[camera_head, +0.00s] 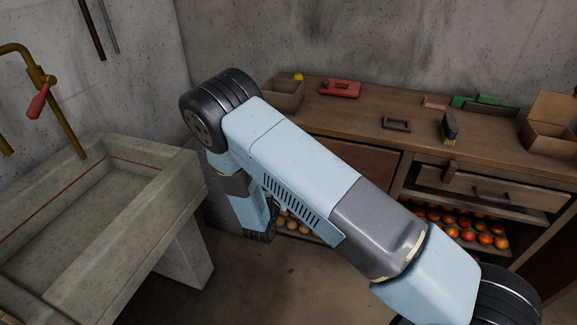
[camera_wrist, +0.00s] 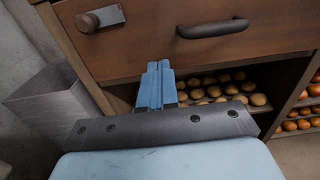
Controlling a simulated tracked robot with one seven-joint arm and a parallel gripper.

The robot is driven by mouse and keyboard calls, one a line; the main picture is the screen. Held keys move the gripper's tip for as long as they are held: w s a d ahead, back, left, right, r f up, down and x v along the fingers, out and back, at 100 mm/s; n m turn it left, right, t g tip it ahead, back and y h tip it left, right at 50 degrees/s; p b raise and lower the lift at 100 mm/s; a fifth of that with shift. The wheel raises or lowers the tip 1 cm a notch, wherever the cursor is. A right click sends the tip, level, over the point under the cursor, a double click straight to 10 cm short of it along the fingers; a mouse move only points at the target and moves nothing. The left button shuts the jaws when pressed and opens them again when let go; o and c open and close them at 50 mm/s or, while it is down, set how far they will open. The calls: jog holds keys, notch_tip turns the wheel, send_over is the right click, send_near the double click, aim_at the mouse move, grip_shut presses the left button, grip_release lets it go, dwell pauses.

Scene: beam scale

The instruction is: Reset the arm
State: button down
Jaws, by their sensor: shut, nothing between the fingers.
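My arm reaches across the middle of the head view, bent at an elbow, with its forearm pointing down. The gripper itself is not clear in that view. In the wrist view my gripper (camera_wrist: 155,82) shows as two light blue fingers pressed together, with nothing between them. It is in front of the workbench, just below a wooden drawer front (camera_wrist: 160,32) with a dark handle (camera_wrist: 212,28). I cannot tell whether the fingers touch the bench.
A wooden workbench (camera_head: 370,115) stands along the back wall, carrying a red object (camera_head: 340,89), a brush (camera_head: 450,127) and cardboard boxes (camera_head: 548,135). Shelves below hold round brown items (camera_wrist: 205,88) and orange-red fruit (camera_head: 480,238). A concrete sink (camera_head: 180,152) stands at left. Floor shows between.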

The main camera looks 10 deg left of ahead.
jog(key=d+r+m+g+h, duration=0.9)
jog(key=d+r+m, duration=0.5)
jog(key=d+r, duration=0.7)
jog(key=s+d+r+m+g+y, duration=0.3)
jog(key=s+d+r+m+g, duration=0.3)
jog(key=s+d+r+m, duration=0.45)
jog(key=s+d+r+m+t+y, duration=0.1)
jog(key=s+r+m+y, duration=0.3)
jog(key=s, duration=0.5)
jog(key=s+d+r+m+t+y, duration=0.2)
jog(key=s+r+m+y, duration=0.3)
jog(key=s+r, duration=0.4)
jog(key=shift+s+d+r, duration=0.25)
jog(key=shift+s+r, duration=0.05)
jog(key=shift+s, duration=0.35)
